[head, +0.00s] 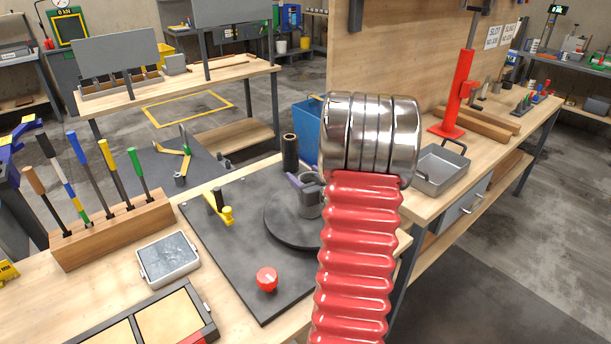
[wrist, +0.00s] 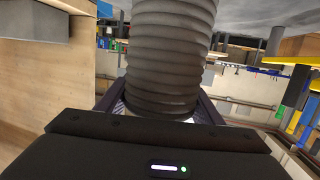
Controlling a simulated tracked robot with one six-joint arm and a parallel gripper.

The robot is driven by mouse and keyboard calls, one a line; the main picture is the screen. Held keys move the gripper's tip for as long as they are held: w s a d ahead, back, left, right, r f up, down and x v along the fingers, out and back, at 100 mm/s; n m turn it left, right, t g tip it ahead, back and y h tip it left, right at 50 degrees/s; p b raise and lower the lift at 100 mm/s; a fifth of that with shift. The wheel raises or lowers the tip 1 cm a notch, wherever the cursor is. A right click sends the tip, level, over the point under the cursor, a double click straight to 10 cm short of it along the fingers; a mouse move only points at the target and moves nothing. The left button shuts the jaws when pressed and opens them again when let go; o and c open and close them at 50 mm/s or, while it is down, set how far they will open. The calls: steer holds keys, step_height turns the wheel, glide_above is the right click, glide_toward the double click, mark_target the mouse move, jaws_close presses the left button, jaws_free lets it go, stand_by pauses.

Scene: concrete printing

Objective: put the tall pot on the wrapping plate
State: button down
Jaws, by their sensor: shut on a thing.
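The tall pot (wrist: 170,50) is a grey-brown ribbed cylinder, large in the wrist view. My gripper (wrist: 162,108) is shut on it, with a finger on either side. The pot's far end runs out of the top of that view. In the head view my red ribbed arm with its chrome end hides most of the gripper. The wrapping plate looks to be the round dark disc (head: 282,228) on a square dark base. A small grey cylinder (head: 311,203) with a purple-grey piece shows over the disc. I cannot tell whether these belong to the held pot and gripper.
On the base are a red knob (head: 267,279), a yellow fitting (head: 226,212) and a black cylinder (head: 290,152) at its back. A wooden tool rack (head: 115,230) and a grey box (head: 168,258) stand left. A metal tray (head: 440,168) lies on the right bench.

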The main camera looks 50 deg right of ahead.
steer(key=c, duration=0.5)
jaws_free()
steer(key=shift+f, duration=0.1)
steer(key=shift+c, duration=0.2)
steer(key=v, duration=1.2)
